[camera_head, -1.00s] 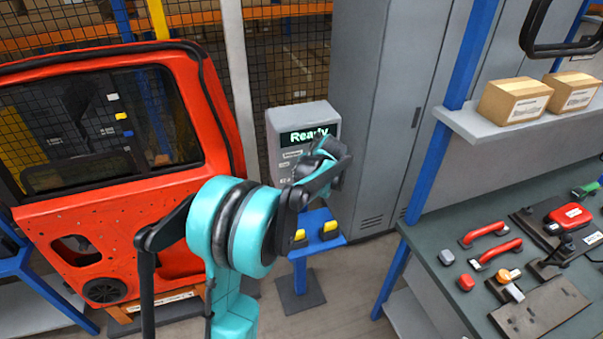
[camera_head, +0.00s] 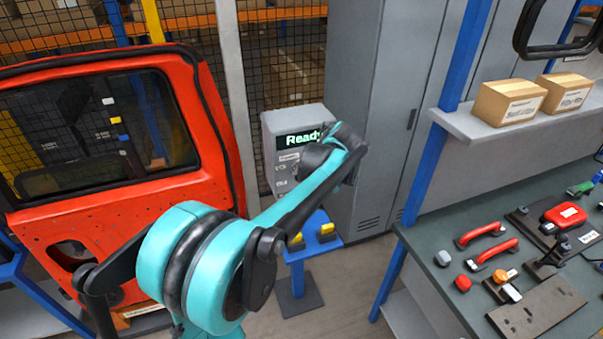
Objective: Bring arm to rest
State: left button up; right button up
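One of my arms, teal and black, fills the lower middle of the head view. A large round teal joint (camera_head: 190,265) is in front of the orange-red door's lower right part. A link runs up and right from it to a smaller dark joint (camera_head: 340,150), which overlaps the right part of the grey control box (camera_head: 290,165). I see no gripper fingers in this view, and cannot tell which arm this is.
The orange-red door (camera_head: 130,215) stands at left. Yellow buttons sit on a blue stand (camera_head: 322,222) under the box. A grey cabinet (camera_head: 380,120) is behind. At right, a green-topped bench (camera_head: 425,235) holds red handles (camera_head: 482,233) and tools, below a shelf with cardboard boxes (camera_head: 508,100).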

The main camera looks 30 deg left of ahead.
pick_arm(q)
jog(key=shift+v, duration=1.2)
jog(key=s+d+f+n+t+h+b, duration=0.1)
jog(key=s+d+f+n+h+b, duration=0.1)
jog(key=s+d+f+n, duration=0.3)
jog(key=s+d+f+n+t+h+b, duration=0.1)
jog(key=s+d+f+n, duration=0.4)
jog(key=s+n, duration=0.7)
jog(key=s+d+f+n+t+h+b, duration=0.1)
jog(key=s+d+f+n+h+b, duration=0.2)
jog(key=s+d+f+n+b, duration=0.2)
jog(key=s+f+n, duration=0.1)
jog(key=s+n, duration=0.2)
jog(key=n, duration=0.2)
jog(key=shift+s+d+f+n+h, duration=0.2)
jog(key=shift+d+n+h, duration=0.1)
jog(key=shift+d+n, duration=0.1)
